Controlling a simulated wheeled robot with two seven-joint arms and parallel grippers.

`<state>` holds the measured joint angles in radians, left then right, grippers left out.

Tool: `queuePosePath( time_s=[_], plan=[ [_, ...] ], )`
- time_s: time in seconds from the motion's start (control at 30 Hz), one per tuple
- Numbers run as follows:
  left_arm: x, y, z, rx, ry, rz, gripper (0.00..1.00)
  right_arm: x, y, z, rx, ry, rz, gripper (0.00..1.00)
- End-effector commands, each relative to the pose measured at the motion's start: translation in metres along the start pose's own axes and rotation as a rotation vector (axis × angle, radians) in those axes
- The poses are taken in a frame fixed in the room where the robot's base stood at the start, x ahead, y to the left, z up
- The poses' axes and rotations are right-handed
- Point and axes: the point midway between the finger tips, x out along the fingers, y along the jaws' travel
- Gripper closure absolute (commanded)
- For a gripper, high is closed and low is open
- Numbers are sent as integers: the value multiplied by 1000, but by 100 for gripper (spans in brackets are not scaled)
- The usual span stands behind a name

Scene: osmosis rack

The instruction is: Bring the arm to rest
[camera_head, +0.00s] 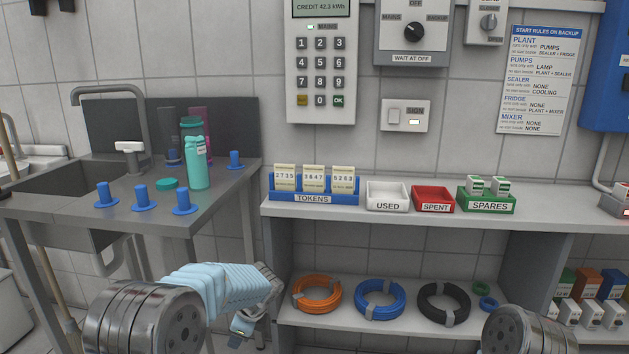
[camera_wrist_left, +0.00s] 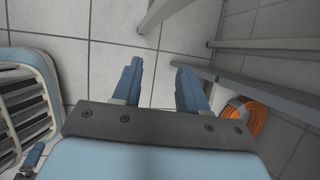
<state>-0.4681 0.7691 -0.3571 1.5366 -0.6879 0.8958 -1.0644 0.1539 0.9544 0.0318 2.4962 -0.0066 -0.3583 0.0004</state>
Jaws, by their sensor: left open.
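My left arm (camera_head: 210,290) comes in at the bottom left of the head view, in front of the sink bench and left of the lower shelf. My left gripper (camera_wrist_left: 158,82) shows in the left wrist view with its two blue fingers apart and nothing between them. It points down toward the grey tiled floor. In the head view it is partly hidden by its own wrist. Part of my right arm (camera_head: 528,332) shows at the bottom right of the head view; its gripper is out of the frame.
A steel sink bench (camera_head: 225,190) with a teal bottle (camera_head: 197,162) and several blue pegs stands at left. A shelf unit (camera_head: 400,212) holds the tokens rack (camera_head: 313,198), trays and, below, an orange coil (camera_head: 316,297) and other coils. The floor beneath the left gripper looks clear.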

Motion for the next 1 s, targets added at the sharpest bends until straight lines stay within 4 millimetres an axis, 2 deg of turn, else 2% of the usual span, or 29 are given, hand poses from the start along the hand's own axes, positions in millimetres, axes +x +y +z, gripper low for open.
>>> queuePosePath(
  time_s=[0.03,0.1,0.17,0.23,0.3,0.37,0.4,0.53,0.6,0.7,1.0],
  plan=[
    [29,22,-18,-68,72,41,57,0,0,0,0,0,0,7],
    [62,55,-47,-194,179,97,57,0,0,0,0,0,0,7],
    [86,85,-72,-325,266,156,57,0,0,0,0,0,0,7],
    [109,126,-101,-504,360,241,57,0,0,0,0,0,0,7],
    [124,168,-128,-716,440,341,57,0,0,0,0,0,0,7],
    [131,205,-148,-916,487,434,57,0,0,0,0,0,0,7],
    [133,229,-160,-1053,507,497,57,0,0,0,0,0,0,7],
    [128,290,-182,-1458,509,667,57,0,0,0,0,0,0,7],
    [123,312,-186,-1615,488,725,57,0,0,0,0,0,0,7],
    [118,328,-188,-1744,464,765,57,0,0,0,0,0,0,7],
    [118,330,-188,-1764,461,769,57,0,0,0,0,0,0,7]
  ],
)
